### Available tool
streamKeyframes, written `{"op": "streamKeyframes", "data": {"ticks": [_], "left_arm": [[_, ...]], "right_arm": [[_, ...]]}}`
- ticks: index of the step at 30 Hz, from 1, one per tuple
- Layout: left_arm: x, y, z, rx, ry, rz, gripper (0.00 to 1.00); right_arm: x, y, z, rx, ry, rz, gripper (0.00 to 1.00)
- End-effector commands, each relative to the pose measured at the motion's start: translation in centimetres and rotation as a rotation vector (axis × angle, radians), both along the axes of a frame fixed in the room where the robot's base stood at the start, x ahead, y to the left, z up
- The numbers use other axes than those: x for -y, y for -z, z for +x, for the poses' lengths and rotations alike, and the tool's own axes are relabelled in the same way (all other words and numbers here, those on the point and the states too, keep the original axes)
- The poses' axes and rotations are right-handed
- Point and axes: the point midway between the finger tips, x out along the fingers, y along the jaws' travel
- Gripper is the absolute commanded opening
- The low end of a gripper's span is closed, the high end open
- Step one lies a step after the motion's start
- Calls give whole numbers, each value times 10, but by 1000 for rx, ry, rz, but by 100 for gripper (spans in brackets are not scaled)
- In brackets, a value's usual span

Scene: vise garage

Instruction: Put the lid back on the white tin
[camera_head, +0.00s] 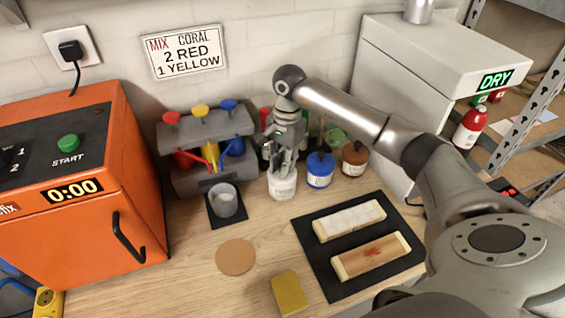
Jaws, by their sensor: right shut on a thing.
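The white tin (282,188) stands on the wooden bench behind the black mat, left of the blue tin. My right gripper (284,164) points down right over the white tin, its fingers shut on the lid at the tin's top. The fingers hide most of the lid, and I cannot tell whether it sits flush on the rim. My left gripper is not in view.
A blue tin (319,170) and a brown tin (355,158) stand close on the right. A paint dispenser (190,135) and a grey cup (223,200) are at left. A black mat (318,262) holds two blocks. A yellow sponge (289,294) and round coaster (235,257) lie in front.

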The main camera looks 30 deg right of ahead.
Motion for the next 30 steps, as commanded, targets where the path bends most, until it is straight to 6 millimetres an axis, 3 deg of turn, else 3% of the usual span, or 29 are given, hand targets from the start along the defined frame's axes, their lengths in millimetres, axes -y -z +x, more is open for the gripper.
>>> {"op": "streamKeyframes", "data": {"ticks": [30], "left_arm": [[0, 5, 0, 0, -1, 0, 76]], "right_arm": [[0, 0, 0, 1, 0, 0, 1]]}}
